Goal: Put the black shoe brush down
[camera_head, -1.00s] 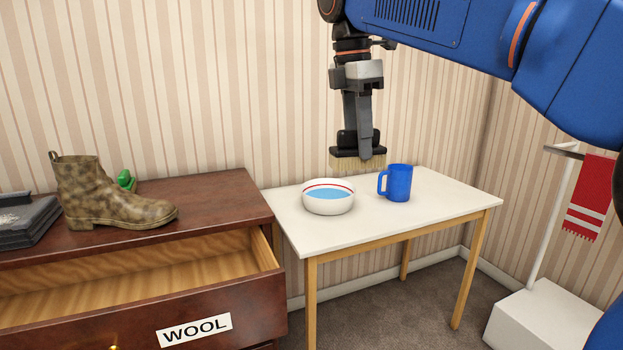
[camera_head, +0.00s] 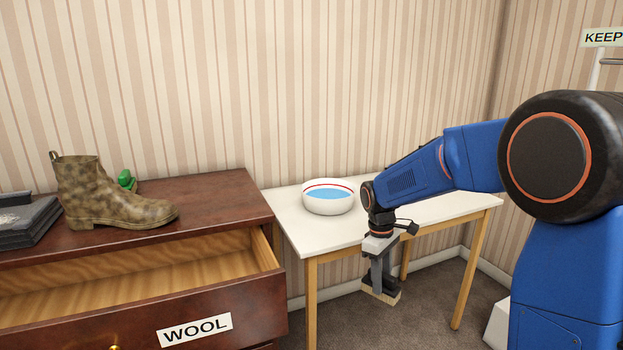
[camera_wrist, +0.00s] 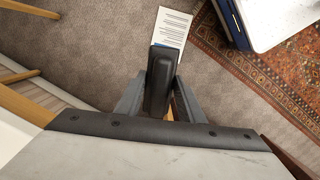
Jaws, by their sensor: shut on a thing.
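My gripper (camera_head: 382,278) is shut on the black shoe brush. It hangs in front of the white table's front edge, over the grey carpet. The brush's pale bristles (camera_head: 381,294) point down in the head view, and its black body is mostly hidden by my gripper there. In the wrist view the black shoe brush (camera_wrist: 160,80) sits between the two fingers of my gripper (camera_wrist: 158,100), with floor beneath it.
The white table (camera_head: 288,222) holds a white bowl (camera_head: 328,204) of blue liquid. A dark dresser (camera_head: 225,205) with an open WOOL drawer (camera_head: 200,327) bears a mottled boot (camera_head: 105,198). A paper (camera_wrist: 172,25) and patterned rug (camera_wrist: 225,60) lie on the floor.

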